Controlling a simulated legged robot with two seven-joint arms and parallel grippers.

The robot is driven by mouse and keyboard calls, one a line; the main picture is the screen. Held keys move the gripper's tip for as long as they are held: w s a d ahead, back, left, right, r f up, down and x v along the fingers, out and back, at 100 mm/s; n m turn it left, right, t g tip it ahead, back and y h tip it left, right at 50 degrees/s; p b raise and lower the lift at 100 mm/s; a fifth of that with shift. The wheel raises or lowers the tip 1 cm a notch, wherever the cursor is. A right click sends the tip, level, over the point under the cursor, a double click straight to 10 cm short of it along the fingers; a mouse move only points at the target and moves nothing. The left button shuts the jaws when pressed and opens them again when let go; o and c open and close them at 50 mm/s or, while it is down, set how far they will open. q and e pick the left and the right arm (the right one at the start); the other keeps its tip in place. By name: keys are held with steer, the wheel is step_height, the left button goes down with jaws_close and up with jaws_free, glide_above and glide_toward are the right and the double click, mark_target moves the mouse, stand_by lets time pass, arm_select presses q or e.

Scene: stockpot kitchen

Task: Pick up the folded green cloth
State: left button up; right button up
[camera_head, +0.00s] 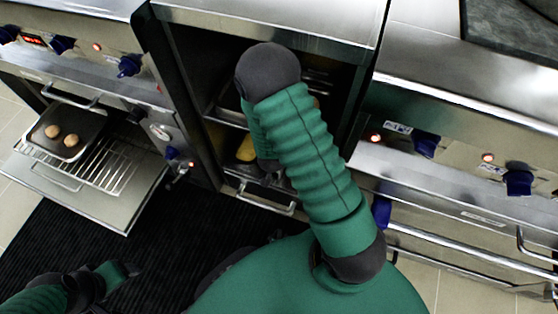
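I cannot make out the folded green cloth; the green surfaces in view appear to be my own sleeves and body. My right arm rises across the middle and bends at a dark elbow in front of the open cabinet (190,60). Its forearm drops behind the upper arm, and dark parts there may be my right gripper, mostly hidden, so its fingers do not show. My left gripper (122,271) is at the lower left, low over the black mat, small and dark; its opening is unclear. No held object shows at it.
A yellow item (246,149) sits in the cabinet beside my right forearm. At left, an oven door (125,205) is down, with a wire rack (110,165) and a dark tray (46,147) bearing two round brown items. A ribbed black mat (70,235) covers the floor. Steel counters flank the cabinet.

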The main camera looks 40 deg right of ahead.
jaws_close()
stand_by(0.3)
